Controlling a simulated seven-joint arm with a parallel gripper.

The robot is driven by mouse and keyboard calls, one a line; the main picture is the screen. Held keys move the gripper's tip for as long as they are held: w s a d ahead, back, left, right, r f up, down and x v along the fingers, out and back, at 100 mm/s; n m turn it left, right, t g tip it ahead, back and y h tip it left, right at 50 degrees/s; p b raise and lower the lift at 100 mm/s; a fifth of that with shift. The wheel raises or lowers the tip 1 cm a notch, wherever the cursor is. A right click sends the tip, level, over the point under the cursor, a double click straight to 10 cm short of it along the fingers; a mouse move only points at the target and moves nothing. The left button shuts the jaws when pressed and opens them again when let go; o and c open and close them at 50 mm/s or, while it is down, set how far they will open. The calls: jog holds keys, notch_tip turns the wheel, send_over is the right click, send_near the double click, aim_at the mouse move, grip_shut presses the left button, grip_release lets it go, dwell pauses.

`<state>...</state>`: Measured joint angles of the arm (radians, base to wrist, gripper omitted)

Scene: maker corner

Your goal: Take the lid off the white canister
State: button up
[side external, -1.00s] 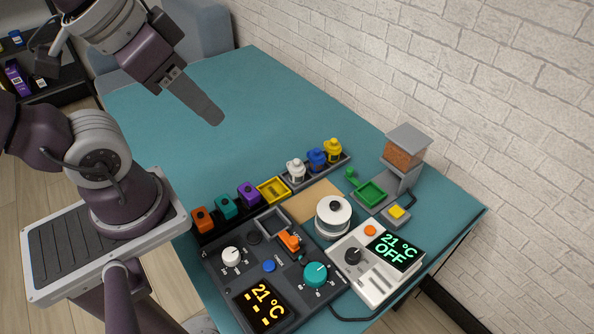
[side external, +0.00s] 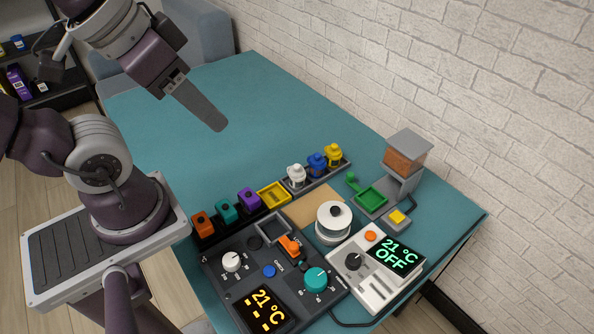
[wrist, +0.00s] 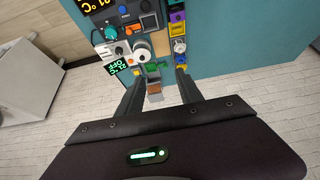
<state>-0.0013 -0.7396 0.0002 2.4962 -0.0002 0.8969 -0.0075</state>
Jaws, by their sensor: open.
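My gripper (side external: 215,125) is high above the far left part of the table, well apart from the canister. In the wrist view my gripper (wrist: 158,80) has its two fingers spread wide with nothing between them.
A rack holds small white (side external: 296,175), blue and yellow bottles. Orange, teal and purple blocks (side external: 226,207) stand left of it. A dark panel (side external: 222,287) and a white panel (side external: 375,292) are in front. A hopper device (side external: 407,155) stands right. The table's far left (side external: 160,110) is clear.

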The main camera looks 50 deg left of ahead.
jog(key=w+a+f+n+g, duration=0.2)
jog(key=w+f+n, duration=0.15)
jog(key=w, duration=0.75)
jog(key=n+g, duration=0.3)
jog(key=n, duration=0.5)
send_over(297, 165)
jog(key=f, duration=1.9)
jog(key=shift+s+d, duration=0.3)
jog(key=shift+d, duration=0.05)
jog(key=shift+n+g, duration=0.25)
jog(key=shift+g, duration=0.05)
jog(key=f, duration=0.8)
jog(key=shift+w+a+f, duration=0.15)
jog(key=shift+w+a, duration=0.05)
jog(key=shift+a, duration=0.1)
grip_shut()
